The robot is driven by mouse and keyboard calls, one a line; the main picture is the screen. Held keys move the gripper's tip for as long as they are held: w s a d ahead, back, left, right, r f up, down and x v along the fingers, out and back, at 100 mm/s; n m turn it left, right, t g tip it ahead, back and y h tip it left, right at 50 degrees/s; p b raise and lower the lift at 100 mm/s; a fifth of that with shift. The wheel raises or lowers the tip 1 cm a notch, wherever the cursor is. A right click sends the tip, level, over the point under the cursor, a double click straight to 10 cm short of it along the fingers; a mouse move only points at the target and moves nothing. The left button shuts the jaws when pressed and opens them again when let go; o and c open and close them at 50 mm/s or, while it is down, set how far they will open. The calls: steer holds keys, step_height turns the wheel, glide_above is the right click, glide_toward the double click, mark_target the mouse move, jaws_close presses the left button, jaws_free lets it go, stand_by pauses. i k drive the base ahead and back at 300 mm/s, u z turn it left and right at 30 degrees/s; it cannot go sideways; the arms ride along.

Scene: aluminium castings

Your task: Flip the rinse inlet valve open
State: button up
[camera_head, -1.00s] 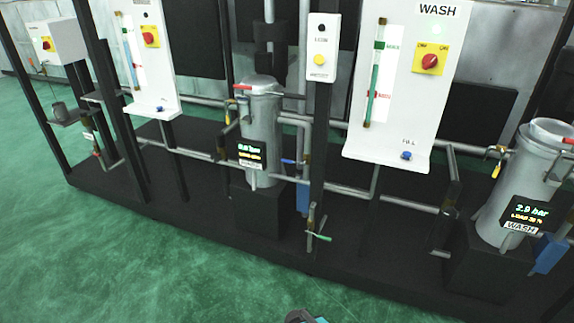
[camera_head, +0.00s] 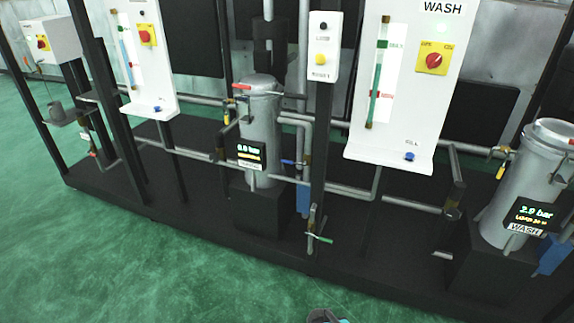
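A grey cylindrical filter housing (camera_head: 262,135) stands in the middle of the skid, with a display reading about 0.0 bar. The label under the display is too small to read, so I cannot tell for sure that this is the rinse unit. A valve with a yellow handle (camera_head: 227,118) hangs on the pipe at its left; the handle points down. A red lever (camera_head: 242,87) is on its top, a blue lever (camera_head: 288,162) at its right, and a green lever (camera_head: 321,239) low in front. My gripper is not visible; only a small dark and teal part of my arm shows at the bottom edge.
A second housing (camera_head: 530,185) labelled WASH, at 2.9 bar, stands at the right with its own yellow-handled valve (camera_head: 502,168). A white WASH panel (camera_head: 403,125) and a button box (camera_head: 321,48) stand above pipes. Green floor (camera_head: 150,270) in front is clear.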

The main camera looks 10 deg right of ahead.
mark_target(293, 163)
steer(key=z, duration=0.1)
steer(key=i, duration=1)
steer(key=u, duration=0.2)
steer(key=k, duration=0.6)
steer(key=u, duration=0.55)
steer(key=k, duration=0.75)
steer(key=u, duration=0.65)
steer(key=i, duration=1.45)
steer(key=u, duration=0.05)
